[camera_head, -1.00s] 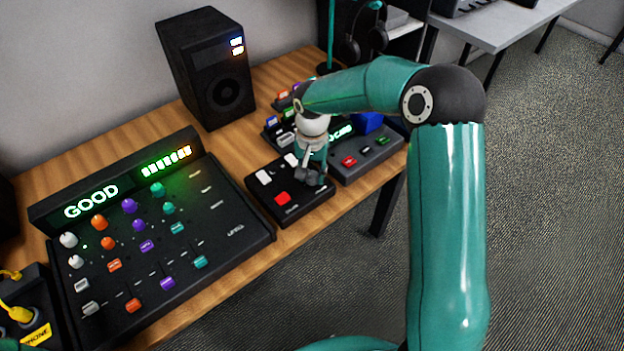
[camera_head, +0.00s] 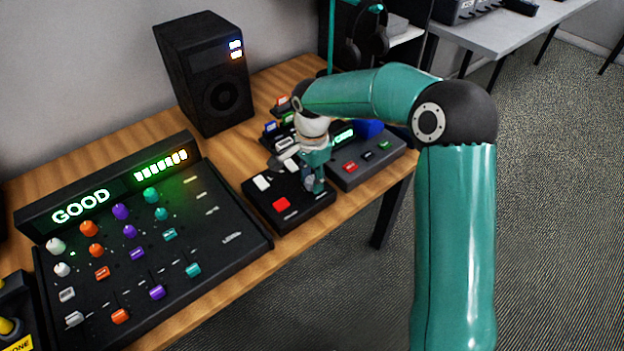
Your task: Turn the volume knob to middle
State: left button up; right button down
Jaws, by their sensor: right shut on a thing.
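A small black box (camera_head: 283,219) near the table's front edge carries a white button (camera_head: 262,183) and a red button (camera_head: 281,204) on its left part. My right gripper (camera_head: 314,184) points down onto the right part of this box. It is shut on what seems to be the volume knob there, which its fingers almost wholly hide. I cannot make out the knob's pointer or its angle. My left gripper is not in view.
A mixing console (camera_head: 214,258) with coloured knobs and a lit GOOD display (camera_head: 81,207) lies to the left. A grey box (camera_head: 350,182) with red and green buttons stands close on the right. A black speaker (camera_head: 203,68) stands behind.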

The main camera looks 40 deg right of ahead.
aim_at(312, 179)
jog(key=shift+w, duration=0.1)
dwell(0.3)
jog(key=c, duration=0.8)
grip_release()
notch_tip(312, 179, up, 12)
